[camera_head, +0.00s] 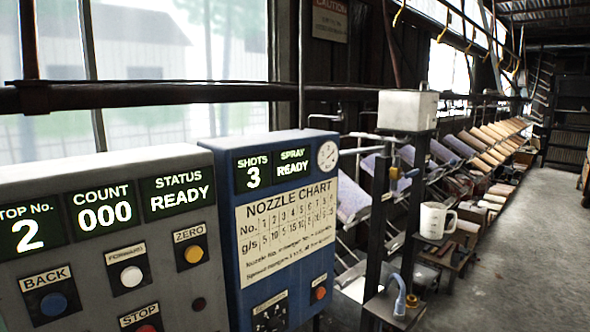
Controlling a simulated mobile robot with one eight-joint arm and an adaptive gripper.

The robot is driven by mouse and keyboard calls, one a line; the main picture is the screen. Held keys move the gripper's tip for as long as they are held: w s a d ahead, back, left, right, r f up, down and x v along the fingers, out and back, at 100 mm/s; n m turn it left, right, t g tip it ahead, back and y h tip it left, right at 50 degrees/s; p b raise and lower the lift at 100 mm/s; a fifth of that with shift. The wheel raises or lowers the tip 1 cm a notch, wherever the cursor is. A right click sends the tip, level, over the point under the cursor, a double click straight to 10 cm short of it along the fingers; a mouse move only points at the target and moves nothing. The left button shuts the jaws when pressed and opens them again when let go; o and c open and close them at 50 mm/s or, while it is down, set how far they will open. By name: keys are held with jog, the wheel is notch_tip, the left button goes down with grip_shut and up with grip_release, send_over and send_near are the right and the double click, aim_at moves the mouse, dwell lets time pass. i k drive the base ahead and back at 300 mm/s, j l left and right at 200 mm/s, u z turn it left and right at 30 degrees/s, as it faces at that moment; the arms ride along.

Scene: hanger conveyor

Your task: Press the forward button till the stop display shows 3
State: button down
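The grey control panel (150,170) stands at the left. Its stop display (30,236), labelled "STOP No." and cut by the left edge, shows 2. The forward button (131,276) is white, on a black plate under the label "FORWARD". A blue BACK button (54,304) is to its left, a yellow ZERO button (194,254) to its right, and a red STOP button (147,328) below, cut by the bottom edge. The count display (105,213) reads 000 and the status display (179,193) reads READY. My gripper is not in view.
A blue spray cabinet (232,257) with a nozzle chart (288,228) stands just right of the panel; its shots display (253,175) shows 3. A white mug (435,221) hangs or stands farther right. A dark rail (180,95) runs above. The floor (525,260) at right is clear.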

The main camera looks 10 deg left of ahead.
aim_at(132, 275)
jog(key=u, duration=1.75)
jog(key=k+j, duration=0.05)
jog(key=j, duration=0.05)
